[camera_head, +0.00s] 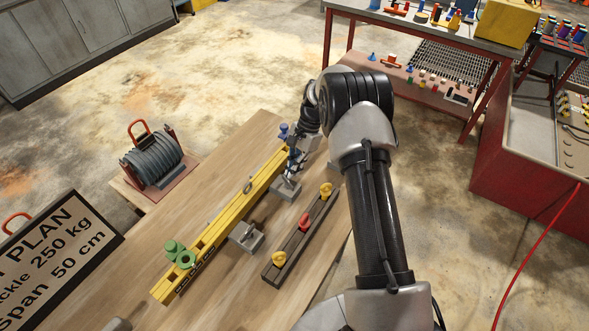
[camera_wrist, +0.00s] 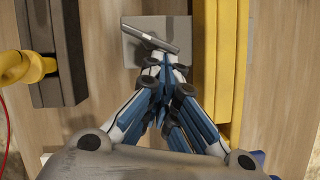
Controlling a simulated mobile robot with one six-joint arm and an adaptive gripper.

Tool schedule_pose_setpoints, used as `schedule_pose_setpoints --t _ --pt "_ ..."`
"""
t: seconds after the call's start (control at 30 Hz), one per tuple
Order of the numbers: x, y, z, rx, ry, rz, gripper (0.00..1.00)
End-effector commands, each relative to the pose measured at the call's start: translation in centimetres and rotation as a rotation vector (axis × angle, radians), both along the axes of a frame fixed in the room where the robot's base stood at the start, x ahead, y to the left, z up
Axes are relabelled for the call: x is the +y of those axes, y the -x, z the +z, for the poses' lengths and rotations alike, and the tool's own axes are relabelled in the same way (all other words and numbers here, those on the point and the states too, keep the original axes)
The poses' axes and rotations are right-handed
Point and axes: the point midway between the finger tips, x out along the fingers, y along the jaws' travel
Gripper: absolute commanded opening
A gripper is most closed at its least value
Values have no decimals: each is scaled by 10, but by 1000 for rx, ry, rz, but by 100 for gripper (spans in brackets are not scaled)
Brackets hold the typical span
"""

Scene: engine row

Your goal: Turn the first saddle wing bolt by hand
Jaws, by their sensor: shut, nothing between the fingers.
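A grey saddle block (camera_head: 284,191) stands on the wooden table between the yellow beam (camera_head: 222,225) and a dark rail. In the wrist view the block (camera_wrist: 139,52) carries a metal bar (camera_wrist: 148,37), which looks like the wing of a bolt and lies at a slant. My gripper (camera_wrist: 166,68) is shut and empty, its tips over the block close to the bar. Whether they touch the bar I cannot tell. In the head view my gripper (camera_head: 290,177) partly hides this block and its bolt. A second grey saddle block (camera_head: 246,236) with a small bolt stands nearer.
The dark rail (camera_head: 283,258) with yellow and red knobs lies right of the blocks. Green fittings (camera_head: 176,252) sit at the beam's near end, and blue ones (camera_head: 284,132) at its far end. A cable reel (camera_head: 153,157) and a sign (camera_head: 60,255) stand left.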

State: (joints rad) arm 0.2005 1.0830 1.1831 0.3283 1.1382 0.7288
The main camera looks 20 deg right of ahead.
Motion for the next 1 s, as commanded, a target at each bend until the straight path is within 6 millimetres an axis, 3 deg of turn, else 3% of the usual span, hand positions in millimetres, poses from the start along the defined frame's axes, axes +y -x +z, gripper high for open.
schedule_pose_setpoints --t 1.0 --pt "12 -7 0 0 0 315 0"
